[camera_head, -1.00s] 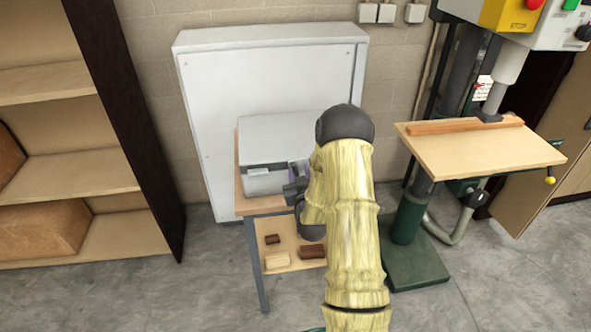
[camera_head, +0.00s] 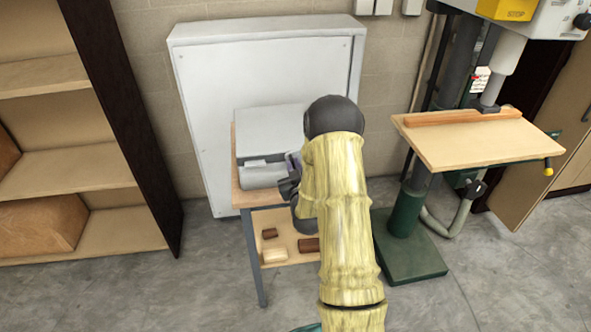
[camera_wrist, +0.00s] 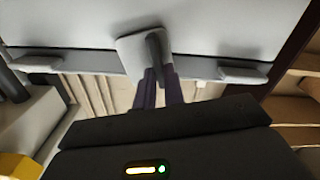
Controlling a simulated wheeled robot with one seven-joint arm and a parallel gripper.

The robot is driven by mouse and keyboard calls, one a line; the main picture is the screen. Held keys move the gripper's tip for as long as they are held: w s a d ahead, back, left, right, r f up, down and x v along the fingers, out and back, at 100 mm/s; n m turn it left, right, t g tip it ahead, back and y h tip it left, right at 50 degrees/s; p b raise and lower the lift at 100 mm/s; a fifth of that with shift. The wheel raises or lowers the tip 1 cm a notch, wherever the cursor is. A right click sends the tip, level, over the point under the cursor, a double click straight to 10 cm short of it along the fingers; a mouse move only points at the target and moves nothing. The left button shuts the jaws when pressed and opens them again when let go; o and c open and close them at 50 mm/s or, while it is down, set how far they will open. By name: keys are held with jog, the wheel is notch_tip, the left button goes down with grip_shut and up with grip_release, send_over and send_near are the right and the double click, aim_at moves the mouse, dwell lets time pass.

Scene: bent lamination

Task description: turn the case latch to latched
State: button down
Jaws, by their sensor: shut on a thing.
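The grey case (camera_head: 262,130) sits on a small wooden table (camera_head: 250,200). Its front side shows across the top of the wrist view (camera_wrist: 80,32). The case latch is a light square plate (camera_wrist: 132,50) with a dark lever (camera_wrist: 154,45) at the middle of the case edge. My gripper (camera_wrist: 159,82) is shut on the lower end of that lever. In the head view my gripper (camera_head: 289,178) is at the case's front right, largely hidden by my arm. The latch is hidden there.
Light tabs (camera_wrist: 36,64) flank the latch. Small blocks (camera_head: 273,255) lie on the table's lower shelf. A grey cabinet (camera_head: 205,110) stands behind, an open shelf unit (camera_head: 75,170) at left, a drill press with a wooden table (camera_head: 480,145) at right. Floor between is free.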

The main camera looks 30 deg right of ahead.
notch_tip(320, 180, down, 3)
jog(key=n+b, duration=1.1)
jog(key=b, duration=0.1)
jog(key=shift+s+d+f+n+b, duration=0.1)
jog(key=shift+d+n+b, duration=0.15)
jog(key=shift+n+b, duration=0.55)
jog(key=shift+d+f+n+b, duration=0.15)
jog(key=shift+n+b, duration=0.25)
jog(key=shift+n, duration=0.7)
jog(key=shift+d+r, duration=0.1)
jog(key=c, duration=1.5)
grip_release()
jog(key=shift+s+d, duration=0.1)
jog(key=shift+s, duration=0.1)
